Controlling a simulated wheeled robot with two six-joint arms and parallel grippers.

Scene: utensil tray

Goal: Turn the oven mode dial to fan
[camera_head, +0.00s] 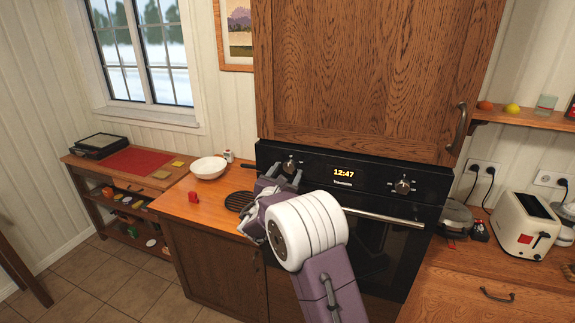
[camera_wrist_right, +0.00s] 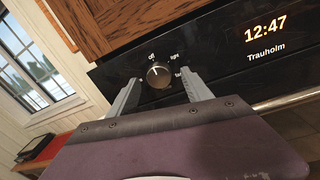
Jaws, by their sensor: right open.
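The oven (camera_head: 375,235) is black, with a lit clock reading 12:47. Its left dial (camera_head: 290,165) is a round metallic knob on the control panel. The dial also shows in the right wrist view (camera_wrist_right: 159,75), with small white labels around it, one seeming to read "off" at its upper left. Its right-hand labels are small and partly hidden by a finger. My right gripper (camera_head: 285,177) is open, one finger on either side of the dial, with gaps visible between fingers and knob in the wrist view. I cannot tell how deep the fingertips reach. My left gripper is out of view.
A second dial (camera_head: 404,186) sits right of the clock. The oven handle (camera_head: 385,217) runs below the panel. A wooden cabinet (camera_head: 370,80) hangs above. A white bowl (camera_head: 208,167) stands on the left counter, and a toaster (camera_head: 525,228) on the right counter.

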